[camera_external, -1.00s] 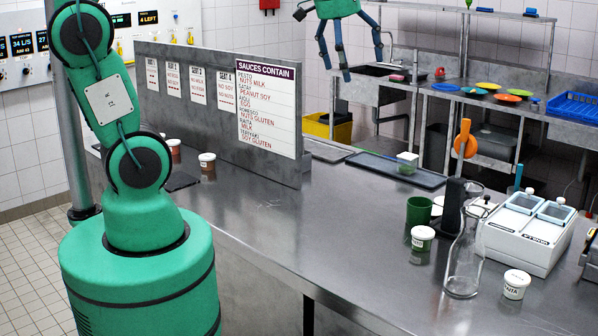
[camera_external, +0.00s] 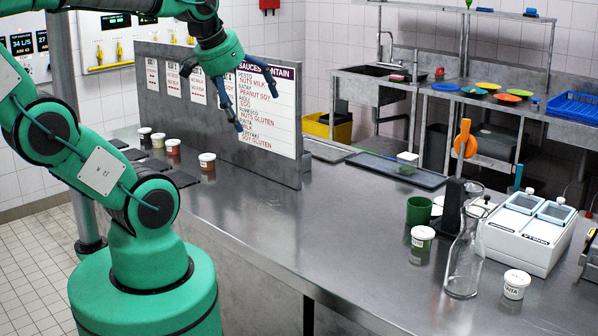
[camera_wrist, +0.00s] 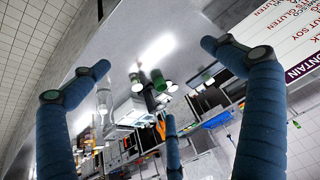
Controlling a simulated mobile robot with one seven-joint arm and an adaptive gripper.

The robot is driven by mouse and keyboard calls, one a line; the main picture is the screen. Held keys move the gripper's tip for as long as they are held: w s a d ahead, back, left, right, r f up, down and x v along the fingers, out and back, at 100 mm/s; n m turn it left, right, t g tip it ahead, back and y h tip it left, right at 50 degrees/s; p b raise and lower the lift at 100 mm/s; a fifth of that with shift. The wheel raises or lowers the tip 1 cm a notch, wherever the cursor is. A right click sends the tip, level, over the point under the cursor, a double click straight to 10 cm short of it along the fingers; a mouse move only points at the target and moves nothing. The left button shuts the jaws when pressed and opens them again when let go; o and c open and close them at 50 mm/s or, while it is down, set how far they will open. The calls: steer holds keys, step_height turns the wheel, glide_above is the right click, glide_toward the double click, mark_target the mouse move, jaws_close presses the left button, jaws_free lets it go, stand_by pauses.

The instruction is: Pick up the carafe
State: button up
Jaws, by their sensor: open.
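The clear glass carafe (camera_external: 464,258) stands upright on the steel counter at the lower right, near its front edge. It also shows in the wrist view as a clear shape (camera_wrist: 103,104) at the left of centre, between my fingers. My gripper (camera_external: 236,106) is open and empty in front of the sauce sign, high above the counter and well to the left of the carafe. Its blue fingers (camera_wrist: 158,90) are spread wide in the wrist view.
A green cup (camera_external: 419,211), a labelled tub (camera_external: 422,239) and a dark upright block (camera_external: 453,205) stand behind the carafe. Another tub (camera_external: 516,285) and a white two-lidded container (camera_external: 527,240) are to its right. The counter's middle is clear. A partition (camera_external: 290,170) carries the sign.

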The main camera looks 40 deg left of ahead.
steer(key=shift+c, duration=0.3)
steer(key=shift+c, duration=1)
